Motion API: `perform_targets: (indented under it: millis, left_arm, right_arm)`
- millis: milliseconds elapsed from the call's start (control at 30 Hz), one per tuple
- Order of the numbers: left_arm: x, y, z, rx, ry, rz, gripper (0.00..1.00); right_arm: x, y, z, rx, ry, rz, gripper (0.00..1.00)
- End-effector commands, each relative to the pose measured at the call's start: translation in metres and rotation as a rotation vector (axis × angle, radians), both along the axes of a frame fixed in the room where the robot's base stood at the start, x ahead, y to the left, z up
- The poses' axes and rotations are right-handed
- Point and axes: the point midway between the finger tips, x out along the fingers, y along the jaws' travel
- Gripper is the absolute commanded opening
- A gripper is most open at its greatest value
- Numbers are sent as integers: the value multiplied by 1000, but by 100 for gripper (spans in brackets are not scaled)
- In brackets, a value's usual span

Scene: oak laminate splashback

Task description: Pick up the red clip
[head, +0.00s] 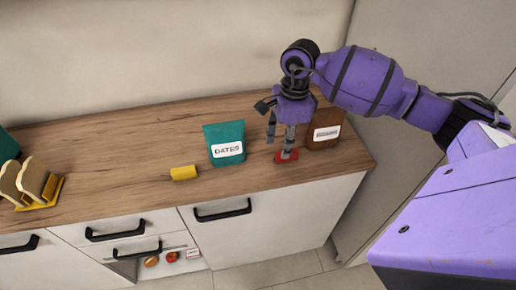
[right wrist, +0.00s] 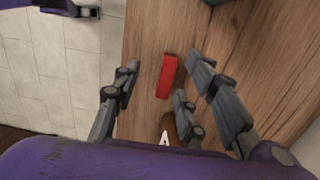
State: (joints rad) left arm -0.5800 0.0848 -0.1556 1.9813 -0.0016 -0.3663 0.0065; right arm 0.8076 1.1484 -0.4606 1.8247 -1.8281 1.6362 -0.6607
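The red clip (head: 293,156) lies on the wooden counter near its front edge, between the teal pouch and the brown pouch. My right gripper (head: 279,147) points down over it, and one finger hides part of it in the head view. In the right wrist view the red clip (right wrist: 166,76) lies between the spread fingers of my right gripper (right wrist: 163,72), with bare counter showing on both sides of it. The gripper is open and empty. I cannot tell its exact height above the clip.
The teal DATES pouch (head: 226,137) stands left of my gripper, and a brown pouch (head: 323,140) stands close on its right. A yellow block-like item (head: 184,173) lies further left. A yellow rack with bread slices (head: 40,196) is at the far left. A drawer below holds small items.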

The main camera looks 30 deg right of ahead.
Motion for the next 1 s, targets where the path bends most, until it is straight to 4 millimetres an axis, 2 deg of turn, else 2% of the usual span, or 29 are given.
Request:
perform_targets:
  millis: [33, 67, 167, 567, 700, 967, 1000]
  left_arm:
    - [-1, 0, -1, -1, 2, -1, 40]
    - [-1, -1, -1, -1, 2, 0, 40]
    - [0, -2, 0, -3, 0, 0, 40]
    - [7, -13, 13, -21, -11, -4, 40]
    - [6, -13, 12, -20, -8, -6, 40]
    - [0, -10, 8, -16, 5, -7, 40]
    - [0, -10, 7, -16, 7, -7, 40]
  right_arm:
    - [5, -14, 7, -53, -9, 8, 39]
    - [6, -20, 10, -75, -12, 10, 39]
    - [8, -27, 8, -105, -16, 13, 39]
    - [5, -24, -40, -98, -19, 12, 39]
    - [6, -25, -58, -99, -18, 11, 39]
    - [6, -25, -63, -99, -18, 12, 39]
    - [6, -25, -63, -99, -18, 12, 36]
